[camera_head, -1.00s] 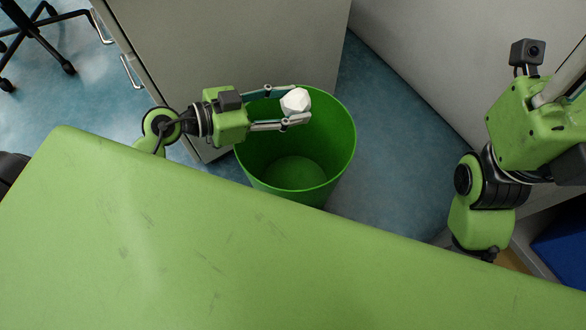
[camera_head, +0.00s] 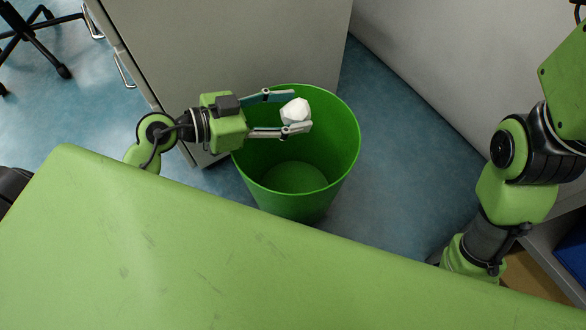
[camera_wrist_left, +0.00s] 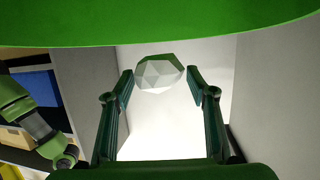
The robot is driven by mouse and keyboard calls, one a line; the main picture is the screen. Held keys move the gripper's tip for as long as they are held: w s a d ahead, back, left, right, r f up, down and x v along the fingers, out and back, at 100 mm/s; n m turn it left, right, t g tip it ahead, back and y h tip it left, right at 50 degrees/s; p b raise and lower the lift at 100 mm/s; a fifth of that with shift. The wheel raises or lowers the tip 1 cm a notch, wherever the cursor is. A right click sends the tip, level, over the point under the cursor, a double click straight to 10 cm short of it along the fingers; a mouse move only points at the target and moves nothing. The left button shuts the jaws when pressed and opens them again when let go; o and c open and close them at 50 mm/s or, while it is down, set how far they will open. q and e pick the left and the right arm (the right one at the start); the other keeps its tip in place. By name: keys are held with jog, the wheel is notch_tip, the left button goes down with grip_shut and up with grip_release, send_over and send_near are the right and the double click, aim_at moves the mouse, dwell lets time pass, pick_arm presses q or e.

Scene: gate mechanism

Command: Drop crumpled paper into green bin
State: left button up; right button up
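The white crumpled paper (camera_head: 295,110) is a faceted ball over the mouth of the green bin (camera_head: 345,150). My left gripper (camera_head: 298,111) is above the bin, its fingers spread with the paper between their tips. In the left wrist view the paper (camera_wrist_left: 159,73) sits at the ends of the fingers, with narrow gaps at both sides, so the gripper (camera_wrist_left: 160,78) looks open. Whether the paper still touches a finger is hard to tell. The bin's rim shows as a green band (camera_wrist_left: 160,25). My right gripper is out of view.
A green tabletop (camera_head: 200,250) fills the front, close to the bin. A grey cabinet (camera_head: 230,50) stands behind the bin. Blue floor (camera_head: 395,150) is clear to the bin's right. A wheeled chair base (camera_head: 40,40) is at far left.

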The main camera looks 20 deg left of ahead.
pick_arm(q)
jog(key=shift+o, duration=0.2)
jog(key=v, duration=1.2)
dwell(0.4)
